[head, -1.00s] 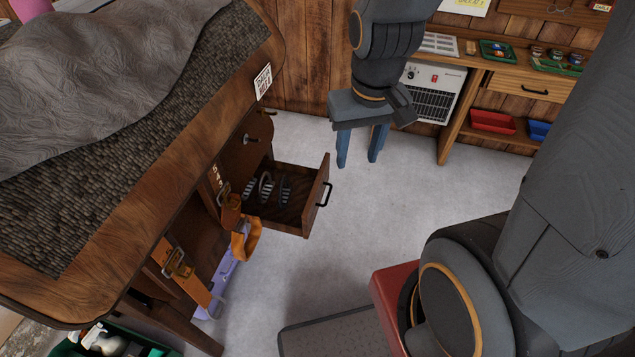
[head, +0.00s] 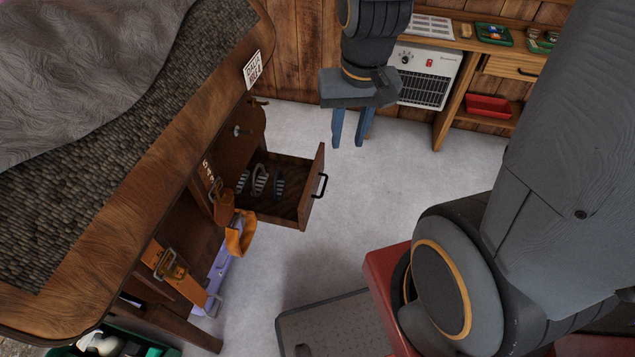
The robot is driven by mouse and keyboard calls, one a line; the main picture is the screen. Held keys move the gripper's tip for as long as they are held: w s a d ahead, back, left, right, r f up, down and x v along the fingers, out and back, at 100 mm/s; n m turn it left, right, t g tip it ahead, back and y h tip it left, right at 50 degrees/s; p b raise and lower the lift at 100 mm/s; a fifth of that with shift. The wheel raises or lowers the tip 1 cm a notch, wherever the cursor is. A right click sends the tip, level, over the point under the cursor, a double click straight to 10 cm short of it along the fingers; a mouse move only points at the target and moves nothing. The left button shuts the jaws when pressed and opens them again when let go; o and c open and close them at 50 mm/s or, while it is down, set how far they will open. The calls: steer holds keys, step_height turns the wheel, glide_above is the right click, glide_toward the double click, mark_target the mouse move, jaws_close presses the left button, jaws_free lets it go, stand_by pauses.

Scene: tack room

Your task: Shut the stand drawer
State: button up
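The stand drawer (head: 303,196) is pulled out from the right side of the wooden stand (head: 172,165). It holds several grey ridged items (head: 260,180), and its black handle (head: 321,187) is on the front panel facing right. My gripper (head: 350,128) hangs with its blue fingers pointing down, behind and slightly right of the drawer in the picture. The fingers are apart with floor showing between them, and they hold nothing. The gripper does not touch the drawer.
Orange straps (head: 240,235) with buckles hang from the stand in front of the drawer. A purple case (head: 218,279) stands below. A white heater (head: 427,75) and a shelf with a red tray (head: 489,106) are at the back. The floor right of the drawer is clear.

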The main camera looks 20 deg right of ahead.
steer(key=w+f+m+b, duration=0.2)
steer(key=f+m, duration=0.1)
steer(key=f, duration=0.1)
steer(key=w+d+f+m+b, duration=0.1)
steer(key=w+f+m+b, duration=0.2)
steer(key=f, duration=0.1)
steer(key=w+f+m+y+b, duration=0.1)
steer(key=w+f+m+b, duration=0.1)
steer(key=f+m+b, duration=0.1)
steer(key=shift+w+d+f+m, duration=0.3)
steer(key=shift+d+f, duration=0.1)
steer(key=shift+f, duration=0.2)
jaws_close()
steer(key=w+d+f+m+y+b, duration=0.1)
steer(key=w+d+f+m+b, duration=0.1)
steer(key=w+f+m+b, duration=0.35)
steer(key=w+d+f+m+b, duration=0.2)
steer(key=w+f+m+b, duration=0.15)
steer(key=f+m, duration=0.45)
steer(key=shift+n, duration=0.35)
steer(key=b+x, duration=0.1)
steer(key=x, duration=0.2)
steer(key=a+b+x, duration=0.1)
steer(key=x, duration=0.3)
steer(key=a+b+x, duration=0.1)
steer(key=x, duration=0.3)
steer(key=shift+w+a+r, duration=0.15)
steer(key=shift+w, duration=0.3)
steer(key=shift+w+a, duration=0.45)
steer(key=shift+a, duration=0.2)
